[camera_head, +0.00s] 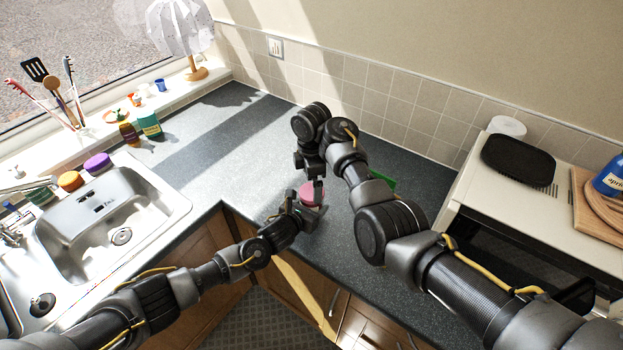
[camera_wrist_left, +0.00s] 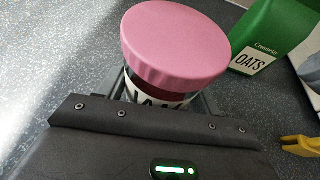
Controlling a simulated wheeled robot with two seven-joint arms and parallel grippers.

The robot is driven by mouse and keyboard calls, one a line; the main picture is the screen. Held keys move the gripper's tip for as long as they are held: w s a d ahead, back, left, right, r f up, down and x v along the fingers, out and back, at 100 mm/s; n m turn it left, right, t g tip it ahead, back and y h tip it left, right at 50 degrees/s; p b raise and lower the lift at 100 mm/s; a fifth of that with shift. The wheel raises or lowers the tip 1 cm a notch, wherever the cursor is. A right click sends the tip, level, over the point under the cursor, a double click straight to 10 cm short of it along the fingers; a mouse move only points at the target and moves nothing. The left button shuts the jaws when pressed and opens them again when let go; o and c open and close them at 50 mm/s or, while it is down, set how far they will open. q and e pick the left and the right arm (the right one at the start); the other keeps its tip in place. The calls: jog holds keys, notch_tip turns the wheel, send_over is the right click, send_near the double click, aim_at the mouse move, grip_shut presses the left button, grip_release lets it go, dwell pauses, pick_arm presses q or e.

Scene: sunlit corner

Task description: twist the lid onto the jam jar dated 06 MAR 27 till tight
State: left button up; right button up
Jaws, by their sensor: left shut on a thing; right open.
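The jam jar (camera_wrist_left: 160,105) stands in my left gripper; part of a white label with dark letters shows, but no date is readable. A pink lid (camera_wrist_left: 175,45) sits on top of the jar and hides its mouth; whether it is tight I cannot tell. The pink lid also shows in the head view (camera_head: 309,194), near the counter's inner corner. My left gripper (camera_head: 305,213) is shut around the jar, below the lid. My right gripper (camera_head: 311,180) is open and points down over the lid, partly covering it; contact with the lid is unclear.
A green oats carton (camera_head: 384,179) stands right of the jar, partly behind my right arm. A sink (camera_head: 105,225) with several coloured containers behind it lies left. An oven (camera_head: 535,210) with a black tray on top stands right. The counter behind the jar is clear.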

notch_tip(320, 180, up, 8)
jog(key=shift+f, duration=0.2)
dwell(0.3)
pick_arm(q)
jog(key=o, duration=2)
jog(key=shift+c, duration=0.2)
jog(key=shift+s, duration=0.1)
pick_arm(e)
jog(key=shift+f, duration=0.1)
pick_arm(q)
jog(key=b+v, duration=0.2)
jog(key=v, duration=0.7)
jog(key=shift+s+a, duration=0.15)
jog(key=shift+s, duration=0.05)
jog(key=shift+s+a+r, duration=0.2)
jog(key=shift+s+r, duration=0.05)
jog(key=shift+s, duration=0.2)
pick_arm(e)
jog(key=shift+f, duration=1.25)
